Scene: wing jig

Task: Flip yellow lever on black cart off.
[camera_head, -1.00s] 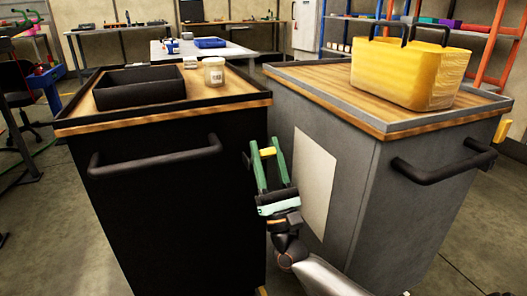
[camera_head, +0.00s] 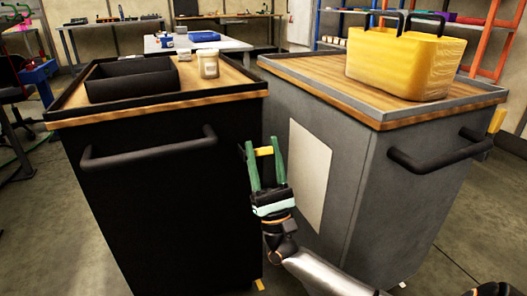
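The black cart (camera_head: 150,210) stands at the left with a wooden top and a dark bar handle. My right gripper (camera_head: 264,143) has green fingers pointing up and away. My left gripper is out of view.
The grey cart (camera_head: 400,220) stands close on the right, leaving a narrow gap. It carries a yellow basket (camera_head: 400,68). A black bin (camera_head: 130,82) and a white jar (camera_head: 208,65) stand on the black cart. A table (camera_head: 230,45) is behind.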

